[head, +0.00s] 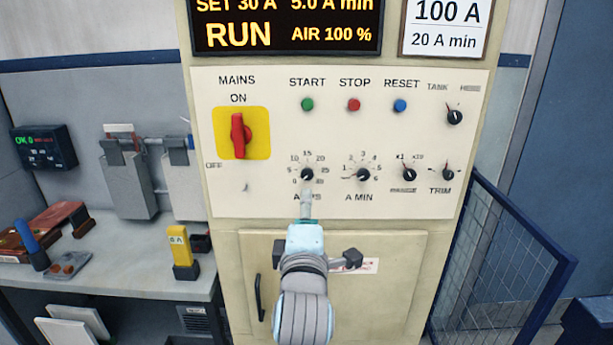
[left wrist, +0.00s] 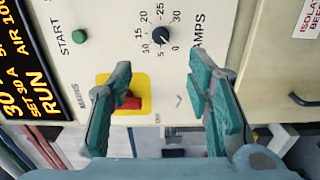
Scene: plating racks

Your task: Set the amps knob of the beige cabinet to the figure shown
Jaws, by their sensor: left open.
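The beige cabinet (head: 345,212) stands ahead with a cream control panel. Its black amps knob (head: 306,174) sits in a scale from 0 to 30, left of the A MIN knob; its pointer is too small to read surely. The display (head: 285,22) reads SET 30 A, 5.0 A min, RUN, AIR 100 %. My left gripper (head: 306,205) is just below the amps knob and covers part of its label. In the left wrist view the gripper (left wrist: 160,68) is open and empty, with the amps knob (left wrist: 160,35) ahead beyond the fingertips. My right gripper is not in view.
A red mains switch (head: 238,136) on a yellow plate is left of the knob. The A MIN knob (head: 363,174) is close on the right. Green, red and blue buttons sit above. A white plate (head: 445,25) reads 100 A, 20 A min. A blue mesh guard (head: 500,265) stands at right.

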